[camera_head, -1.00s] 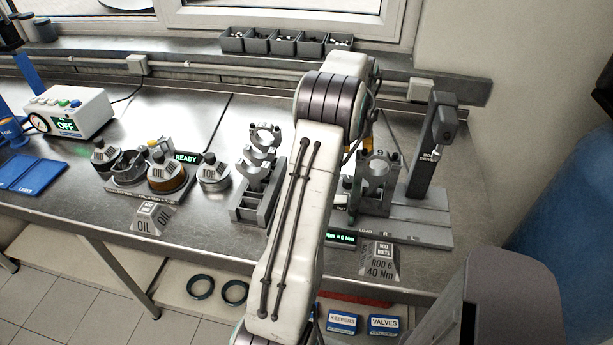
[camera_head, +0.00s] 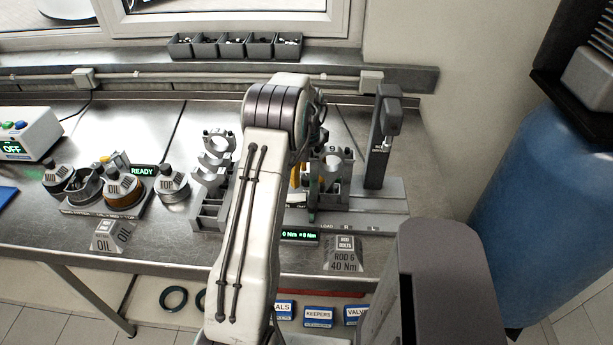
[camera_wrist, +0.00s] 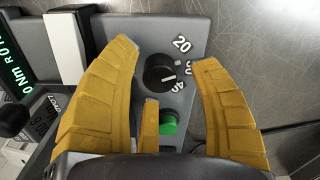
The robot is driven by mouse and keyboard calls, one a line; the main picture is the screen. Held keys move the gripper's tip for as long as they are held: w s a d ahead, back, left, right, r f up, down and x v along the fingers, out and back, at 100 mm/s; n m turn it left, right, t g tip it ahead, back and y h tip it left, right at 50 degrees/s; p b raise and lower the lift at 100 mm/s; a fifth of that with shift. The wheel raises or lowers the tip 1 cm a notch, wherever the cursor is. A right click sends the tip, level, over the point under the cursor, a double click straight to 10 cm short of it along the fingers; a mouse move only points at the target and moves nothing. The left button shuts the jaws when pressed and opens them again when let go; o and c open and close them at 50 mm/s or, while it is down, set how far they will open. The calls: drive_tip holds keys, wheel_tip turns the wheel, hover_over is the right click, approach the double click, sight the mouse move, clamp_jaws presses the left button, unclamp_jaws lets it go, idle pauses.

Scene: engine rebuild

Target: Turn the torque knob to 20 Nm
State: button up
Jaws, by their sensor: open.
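The torque knob (camera_wrist: 158,73) is black with a white pointer line. It sits on a grey panel (camera_wrist: 145,27) in the wrist view, with the marks 20, 30 and 40 to its right. The pointer faces right, towards the 30 and 40 side; its exact mark is hard to tell. My gripper (camera_wrist: 166,53) has yellow fingers spread open on both sides of the knob, with nothing held. Contact cannot be judged. In the head view my arm hides the knob, and only bits of the yellow fingers show. A green display (camera_head: 299,235) reads 0 Nm.
A green button (camera_wrist: 169,122) lies just below the knob, near a shorter finger. A grey post (camera_head: 383,135) stands right of my gripper on the fixture. A grey stepped holder (camera_head: 212,205) stands left of my arm. A "ROD 6 40 Nm" sign (camera_head: 343,255) is in front.

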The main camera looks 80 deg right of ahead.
drive_tip(key=shift+f, duration=0.35)
drive_tip(key=shift+c, duration=0.4)
clamp_jaws()
